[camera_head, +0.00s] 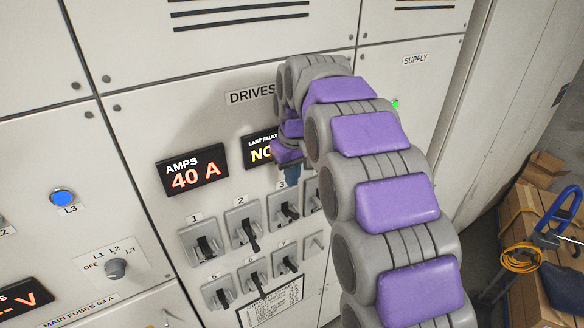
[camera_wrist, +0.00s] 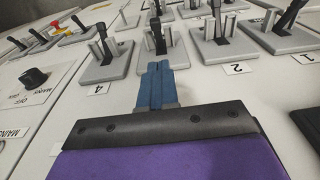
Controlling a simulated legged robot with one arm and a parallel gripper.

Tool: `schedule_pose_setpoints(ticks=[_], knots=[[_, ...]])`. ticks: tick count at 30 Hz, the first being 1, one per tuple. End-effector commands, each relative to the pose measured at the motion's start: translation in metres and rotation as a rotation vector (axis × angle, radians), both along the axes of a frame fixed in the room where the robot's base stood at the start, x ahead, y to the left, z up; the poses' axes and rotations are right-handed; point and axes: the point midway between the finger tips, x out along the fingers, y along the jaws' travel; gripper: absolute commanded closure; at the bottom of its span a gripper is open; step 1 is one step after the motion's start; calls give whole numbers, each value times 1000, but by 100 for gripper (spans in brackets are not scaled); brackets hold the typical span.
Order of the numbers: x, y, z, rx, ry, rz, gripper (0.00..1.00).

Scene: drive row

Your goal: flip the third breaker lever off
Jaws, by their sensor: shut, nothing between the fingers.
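The third breaker (camera_head: 283,211) is a grey plate with a black lever, under the label 3 in the top row of the drives panel. In the wrist view its black lever (camera_wrist: 157,36) stands straight ahead of my fingertips. My gripper (camera_head: 291,173) has narrow blue fingers, shut and empty, just above this breaker in the head view. The fingers show closely in the wrist view (camera_wrist: 154,72) and cover the label there. They look close to the plate's edge; I cannot tell whether they touch it.
Breaker 2 (camera_head: 243,228) and breaker 4 (camera_wrist: 106,60) flank the third one closely. Breaker 1 (camera_head: 203,240) is further left, and a second row lies below. My arm hides part of the panel's right side. A cart with boxes (camera_head: 520,222) stands at the right.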

Motion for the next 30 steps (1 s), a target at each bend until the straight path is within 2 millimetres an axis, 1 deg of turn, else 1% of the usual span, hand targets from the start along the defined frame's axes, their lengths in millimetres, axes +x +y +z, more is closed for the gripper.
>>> schedule_pose_setpoints(ticks=[9, 10, 16, 21, 30], knots=[[4, 3, -57, 0, 2, 1, 100], [2, 2, -61, -1, 3, 0, 100], [-6, -4, -79, 0, 2, 0, 100], [-8, -6, -88, 1, -4, 1, 100], [-9, -7, -92, 1, -3, 0, 100]])
